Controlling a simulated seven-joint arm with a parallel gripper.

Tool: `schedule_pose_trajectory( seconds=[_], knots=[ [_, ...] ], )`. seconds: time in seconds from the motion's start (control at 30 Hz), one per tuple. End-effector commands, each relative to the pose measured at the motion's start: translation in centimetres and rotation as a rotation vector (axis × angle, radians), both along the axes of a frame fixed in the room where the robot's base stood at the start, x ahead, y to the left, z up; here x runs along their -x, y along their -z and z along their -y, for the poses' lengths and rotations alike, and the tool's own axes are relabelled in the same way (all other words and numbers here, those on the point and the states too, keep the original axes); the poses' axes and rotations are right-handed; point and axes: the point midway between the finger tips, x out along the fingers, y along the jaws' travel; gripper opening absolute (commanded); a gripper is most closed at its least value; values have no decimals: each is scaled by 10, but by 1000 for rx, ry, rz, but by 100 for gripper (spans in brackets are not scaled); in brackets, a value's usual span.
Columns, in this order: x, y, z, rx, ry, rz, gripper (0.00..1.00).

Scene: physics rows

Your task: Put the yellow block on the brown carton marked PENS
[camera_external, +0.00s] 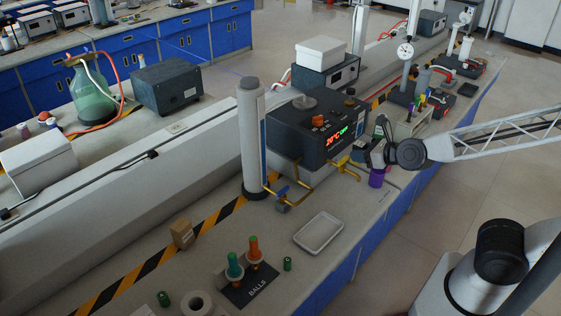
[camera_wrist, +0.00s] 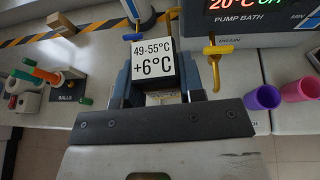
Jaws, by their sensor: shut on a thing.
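My gripper (camera_wrist: 158,88) is shut on a dark block (camera_wrist: 153,61) with white label faces reading "49-55°C" and "+6°C". In the external view my gripper (camera_external: 376,152) is raised at the right of the pump bath, near a purple cup (camera_external: 377,178). A small brown carton (camera_external: 182,233) stands on the bench by the striped tape, far to the left of my gripper; it also shows in the wrist view (camera_wrist: 61,24). I cannot read PENS on it.
A white tray (camera_external: 319,232) and the BALLS mat (camera_external: 249,287) with orange and green pegs lie nearer. Pink cup (camera_wrist: 301,90) at right.

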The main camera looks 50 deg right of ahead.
Motion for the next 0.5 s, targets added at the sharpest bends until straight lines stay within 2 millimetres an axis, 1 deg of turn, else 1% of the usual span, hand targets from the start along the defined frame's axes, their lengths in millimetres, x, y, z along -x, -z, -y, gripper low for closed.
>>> schedule_pose_trajectory(
  seconds=[0.07,0.5],
  knots=[
    [0,-5,0,0,-1,1,11],
    [-6,-2,-6,0,-23,1,11]
  ],
)
